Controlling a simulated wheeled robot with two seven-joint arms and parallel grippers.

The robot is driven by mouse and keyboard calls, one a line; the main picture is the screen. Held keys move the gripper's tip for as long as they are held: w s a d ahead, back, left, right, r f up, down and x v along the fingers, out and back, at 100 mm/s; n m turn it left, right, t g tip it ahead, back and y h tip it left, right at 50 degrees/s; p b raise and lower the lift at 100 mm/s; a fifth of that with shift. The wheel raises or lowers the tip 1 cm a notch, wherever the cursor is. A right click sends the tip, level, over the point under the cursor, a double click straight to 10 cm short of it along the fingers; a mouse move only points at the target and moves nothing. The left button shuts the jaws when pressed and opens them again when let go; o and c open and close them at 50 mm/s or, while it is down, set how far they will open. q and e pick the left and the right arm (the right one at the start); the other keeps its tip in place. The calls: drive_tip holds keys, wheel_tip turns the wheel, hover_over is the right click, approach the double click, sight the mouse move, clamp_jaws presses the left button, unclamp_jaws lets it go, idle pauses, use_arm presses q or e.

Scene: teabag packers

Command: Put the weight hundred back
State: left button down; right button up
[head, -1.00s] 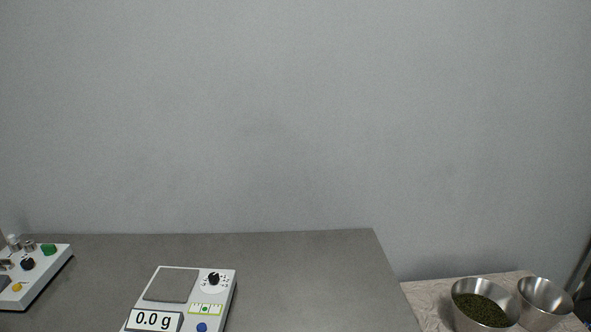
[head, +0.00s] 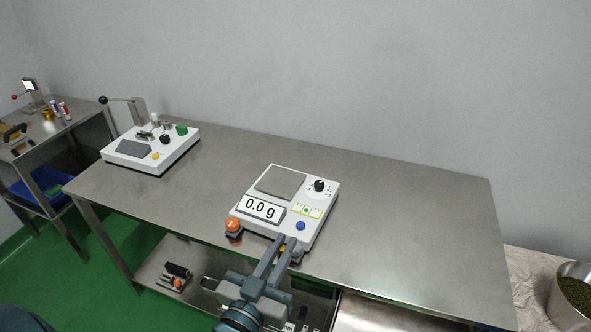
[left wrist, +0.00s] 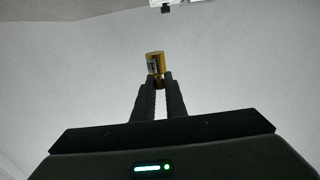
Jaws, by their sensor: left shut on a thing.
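My left gripper (head: 288,244) is in front of the scale's front right corner in the head view, reaching up from the bottom. It is shut on a small brass-coloured cylindrical weight, which shows at the fingertips in the left wrist view (left wrist: 155,64). In the head view the fingers mostly hide it. Its marking is too small to read. The white scale (head: 327,205) stands on the steel table and reads 0.0 g; its pan (head: 280,182) is empty. My right gripper is not in view.
A white device (head: 178,158) with knobs and a lever stands at the table's back left. An orange button (head: 233,225) is at the scale's front left. A lower shelf (head: 151,272) holds dark items. The table's right side is clear. A bowl of tea (head: 560,297) is at far right.

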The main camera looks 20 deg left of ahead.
use_arm(q)
drive_tip(key=w+a+r+n+y, duration=0.1)
drive_tip(key=w+a+y, duration=0.1)
drive_tip(key=w, duration=1.2)
drive_tip(key=w+a+r+n+y, duration=0.1)
drive_tip(key=w+a, duration=0.2)
drive_tip(key=w, duration=1)
drive_tip(key=shift+w+y, duration=0.35)
drive_tip(key=shift+y, duration=0.05)
drive_tip(key=shift+a, duration=0.15)
